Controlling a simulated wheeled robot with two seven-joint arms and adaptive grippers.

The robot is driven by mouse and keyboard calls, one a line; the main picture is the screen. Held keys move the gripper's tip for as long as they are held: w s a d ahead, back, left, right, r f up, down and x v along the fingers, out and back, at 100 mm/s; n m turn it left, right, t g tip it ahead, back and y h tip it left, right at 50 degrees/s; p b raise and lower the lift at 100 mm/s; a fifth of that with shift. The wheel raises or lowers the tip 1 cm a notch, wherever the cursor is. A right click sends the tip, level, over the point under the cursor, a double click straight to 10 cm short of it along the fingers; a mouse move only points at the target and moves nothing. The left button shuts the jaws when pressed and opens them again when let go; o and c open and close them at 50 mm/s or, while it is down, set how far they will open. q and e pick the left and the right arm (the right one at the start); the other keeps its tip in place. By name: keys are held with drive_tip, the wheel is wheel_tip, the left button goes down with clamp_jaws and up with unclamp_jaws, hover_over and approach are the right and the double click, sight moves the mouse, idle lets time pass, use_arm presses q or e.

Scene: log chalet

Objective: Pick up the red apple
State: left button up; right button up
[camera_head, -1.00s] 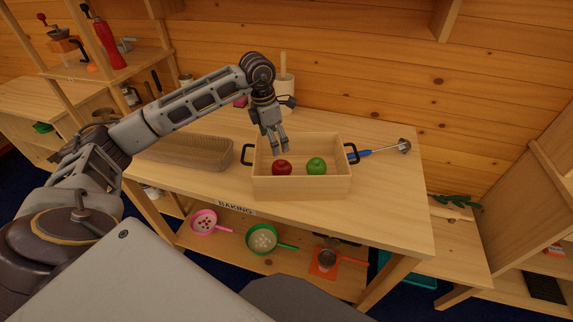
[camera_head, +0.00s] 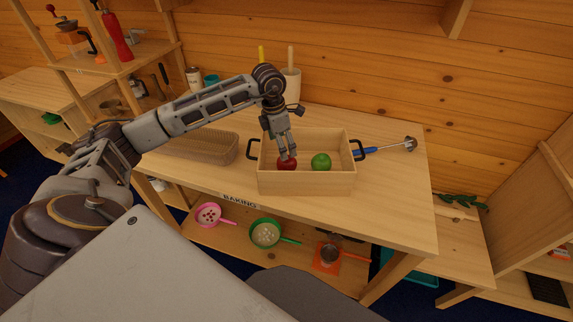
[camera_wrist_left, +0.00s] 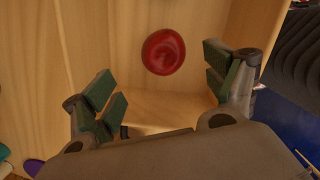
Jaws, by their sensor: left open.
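The red apple (camera_head: 287,164) lies in a wooden crate with black handles (camera_head: 306,184), to the left of a green apple (camera_head: 320,162). My left gripper (camera_head: 287,155) is over the crate, pointing down, with its fingertips right at the top of the red apple in the head view. In the left wrist view the red apple (camera_wrist_left: 163,52) shows beyond the spread green-padded fingers of my left gripper (camera_wrist_left: 163,88), roughly centred between them. The gripper is open and empty. My right gripper is not in view.
A wicker basket (camera_head: 205,147) stands left of the crate, and a ladle with a blue handle (camera_head: 396,145) lies to its right. Holders with utensils (camera_head: 291,85) stand behind. Strainers (camera_head: 265,234) sit on the lower shelf. The table's front right is clear.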

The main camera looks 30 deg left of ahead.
sight(287, 163)
use_arm(q)
drive_tip(key=f, duration=0.3)
drive_tip(key=shift+w+d+f, duration=0.15)
drive_tip(key=shift+w+f, duration=0.05)
drive_tip(key=shift+f, duration=0.4)
drive_tip(key=f, duration=0.2)
drive_tip(key=f+p, duration=0.1)
drive_tip(key=f, duration=0.1)
drive_tip(key=shift+w+d, duration=0.25)
drive_tip(key=shift+d, duration=0.15)
drive_tip(key=shift+f, duration=0.45)
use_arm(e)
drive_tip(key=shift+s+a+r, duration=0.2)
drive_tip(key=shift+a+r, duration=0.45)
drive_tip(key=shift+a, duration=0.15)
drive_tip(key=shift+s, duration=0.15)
